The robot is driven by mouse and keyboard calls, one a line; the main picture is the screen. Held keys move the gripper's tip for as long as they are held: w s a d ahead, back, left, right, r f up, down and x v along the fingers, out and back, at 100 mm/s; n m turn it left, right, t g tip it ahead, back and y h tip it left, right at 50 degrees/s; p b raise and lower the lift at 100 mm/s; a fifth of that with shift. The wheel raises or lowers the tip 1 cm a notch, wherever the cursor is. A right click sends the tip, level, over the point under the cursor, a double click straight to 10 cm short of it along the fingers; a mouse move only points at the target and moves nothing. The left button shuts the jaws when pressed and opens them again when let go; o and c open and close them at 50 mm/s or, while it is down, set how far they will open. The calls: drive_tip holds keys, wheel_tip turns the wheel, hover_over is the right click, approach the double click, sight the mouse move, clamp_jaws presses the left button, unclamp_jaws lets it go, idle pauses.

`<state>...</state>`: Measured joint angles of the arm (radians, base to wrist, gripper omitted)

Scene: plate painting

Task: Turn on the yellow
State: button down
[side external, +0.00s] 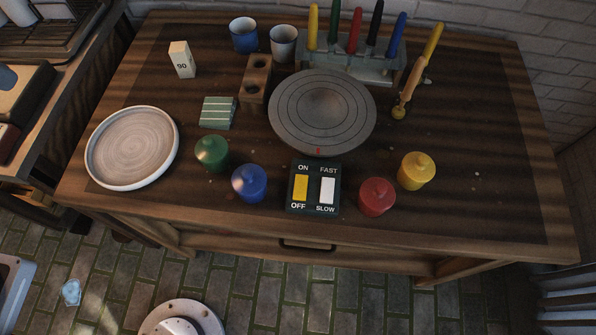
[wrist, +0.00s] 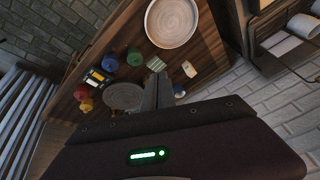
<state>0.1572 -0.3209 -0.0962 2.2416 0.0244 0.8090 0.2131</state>
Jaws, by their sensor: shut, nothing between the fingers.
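A dark switch box (side external: 326,209) stands near the front edge of the table, in front of the turntable. Its yellow rocker switch (side external: 301,188) is on the left, between the labels ON and OFF. I cannot tell which end is pressed. A white rocker beside it lies between FAST and SLOW. In the wrist view the switch box (wrist: 97,76) is small, left of centre. My gripper (wrist: 157,76) shows in the wrist view as dark fingers, shut and empty, pointing toward the table. It appears apart from the box. It does not show in the side view.
Green (side external: 212,153), blue (side external: 249,183), red (side external: 376,197) and yellow (side external: 416,171) pots flank the box. A grey turntable (side external: 322,138) is behind it. A white plate (side external: 132,177) lies at left. Pens in a rack (side external: 350,65) and two cups stand at the back.

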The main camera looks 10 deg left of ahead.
drive_tip(key=w+d+f+m+g+h, duration=0.1)
drive_tip(key=w+d+f+m, duration=0.15)
drive_tip(key=d, duration=0.25)
drive_tip(key=w+d+f+m, duration=0.1)
drive_tip(key=w+d+m, duration=0.1)
drive_tip(key=w+d, duration=0.25)
drive_tip(key=m+g+h, duration=0.2)
drive_tip(key=m+g, duration=0.1)
drive_tip(key=m, duration=0.5)
hover_over(303, 180)
drive_tip(key=s+a, duration=0.1)
drive_tip(key=a, duration=0.3)
wheel_tip(303, 180, down, 14)
drive_tip(key=shift+s+d+f, duration=0.1)
drive_tip(key=shift+s+f, duration=0.05)
drive_tip(key=shift+f, duration=0.1)
drive_tip(key=x, duration=0.4)
drive_tip(key=a+x, duration=0.1)
drive_tip(key=x, duration=0.8)
drive_tip(key=shift+a+f, duration=0.15)
drive_tip(key=shift+f, duration=0.35)
